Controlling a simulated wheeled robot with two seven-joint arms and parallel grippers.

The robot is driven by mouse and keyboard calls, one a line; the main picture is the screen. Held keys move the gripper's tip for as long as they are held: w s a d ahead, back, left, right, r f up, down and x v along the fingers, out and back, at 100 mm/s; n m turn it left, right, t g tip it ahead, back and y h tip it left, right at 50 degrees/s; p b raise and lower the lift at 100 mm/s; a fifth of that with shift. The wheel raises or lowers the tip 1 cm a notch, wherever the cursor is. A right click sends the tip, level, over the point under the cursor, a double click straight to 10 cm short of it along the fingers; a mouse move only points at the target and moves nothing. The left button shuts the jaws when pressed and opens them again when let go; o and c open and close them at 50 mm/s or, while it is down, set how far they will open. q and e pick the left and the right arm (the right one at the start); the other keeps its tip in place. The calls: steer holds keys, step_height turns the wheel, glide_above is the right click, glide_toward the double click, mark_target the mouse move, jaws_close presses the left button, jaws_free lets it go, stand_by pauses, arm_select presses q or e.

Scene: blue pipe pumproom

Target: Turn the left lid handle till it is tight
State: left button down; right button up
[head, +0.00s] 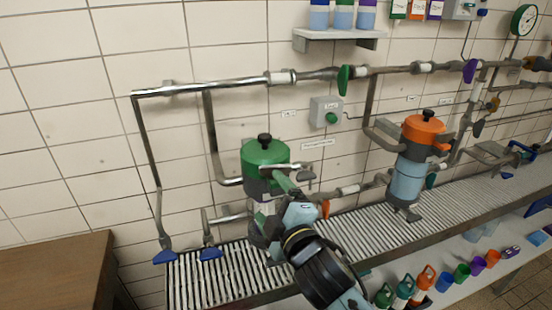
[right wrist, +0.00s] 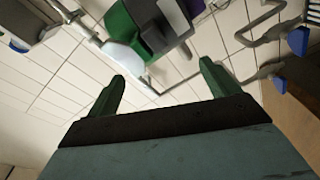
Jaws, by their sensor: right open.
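The left housing has a green lid (head: 262,156) with a black knob-like lid handle (head: 264,138) on top, in the head view. My right gripper (head: 280,178) reaches up from below, in front of the housing's right side and below the handle. It hides part of the housing's body. In the right wrist view my right gripper (right wrist: 160,72) is open, with nothing between its green fingers. A green and dark grey block (right wrist: 145,25) shows beyond them at the top; I cannot tell surely which part it is. My left gripper is out of view.
A second housing with an orange lid (head: 424,130) stands to the right. Grey pipes (head: 225,85) run along the tiled wall. A slatted metal grating (head: 215,280) lies below, with blue pipe ends (head: 164,256) at its left. A wooden cabinet (head: 55,270) stands at the lower left.

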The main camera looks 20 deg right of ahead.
steer(key=w+a+r+n+y, duration=0.2)
steer(key=a+r+n+y, duration=1.05)
steer(key=n, duration=0.45)
steer(key=s+a+r+n+g+y, duration=0.2)
steer(key=a+r+n+g+y, duration=0.4)
steer(key=n+g, duration=0.7)
steer(key=n+g+h, duration=0.5)
steer(key=n+h, duration=1.6)
steer(key=n, duration=0.4)
glide_toward(276, 167)
step_height(276, 167, down, 10)
steer(key=shift+s+r, duration=0.15)
steer(key=shift+r, duration=0.05)
